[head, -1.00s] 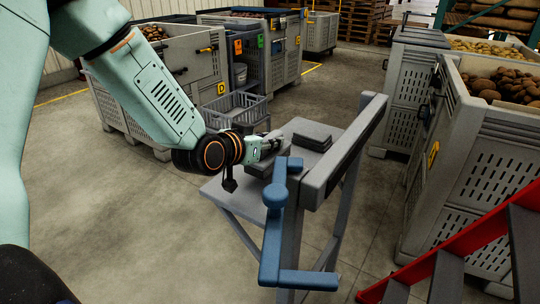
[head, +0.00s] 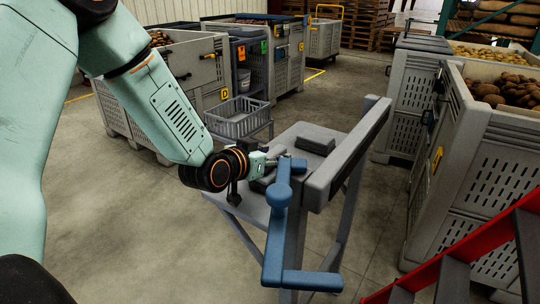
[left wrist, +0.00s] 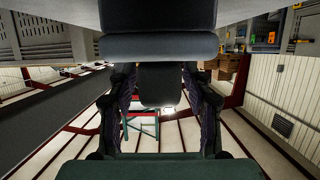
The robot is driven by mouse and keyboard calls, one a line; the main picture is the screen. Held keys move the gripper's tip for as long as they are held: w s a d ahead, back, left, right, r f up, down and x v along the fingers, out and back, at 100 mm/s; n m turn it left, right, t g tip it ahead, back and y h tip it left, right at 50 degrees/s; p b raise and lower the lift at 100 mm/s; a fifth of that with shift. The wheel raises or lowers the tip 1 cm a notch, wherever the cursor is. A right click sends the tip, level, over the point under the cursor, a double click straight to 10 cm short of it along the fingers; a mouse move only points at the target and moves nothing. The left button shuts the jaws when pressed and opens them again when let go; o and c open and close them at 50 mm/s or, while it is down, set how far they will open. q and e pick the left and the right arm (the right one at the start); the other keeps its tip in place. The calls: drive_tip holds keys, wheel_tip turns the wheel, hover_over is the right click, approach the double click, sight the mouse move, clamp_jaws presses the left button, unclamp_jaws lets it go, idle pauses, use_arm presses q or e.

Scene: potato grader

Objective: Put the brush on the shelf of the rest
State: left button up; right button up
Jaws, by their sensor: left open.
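The left gripper (head: 278,158) reaches from the left over a grey table-like stand (head: 240,204), close beside a blue fixture with a round knob (head: 279,195). A dark block (head: 316,145) lies on the stand behind the gripper, and another dark block (head: 262,184) lies below it. I cannot tell for sure which piece is the brush, or which part is the rest's shelf. In the left wrist view the open fingers (left wrist: 160,105) stand apart, with a dark grey block (left wrist: 160,83) showing between them. Whether they touch it is unclear. The right gripper is not in view.
A thick grey board (head: 345,160) rises along the stand's right side. Potato bins (head: 480,150) stand at right, with a red-sided stair (head: 480,245) in front. A grey basket (head: 240,118) and more bins (head: 170,85) are behind. The floor at lower left is clear.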

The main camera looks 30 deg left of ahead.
use_arm(q)
drive_tip(key=p+v, duration=0.7)
drive_tip(key=v, duration=0.5)
drive_tip(key=shift+s+f, duration=0.1)
drive_tip(key=shift+f, duration=0.05)
idle(0.4)
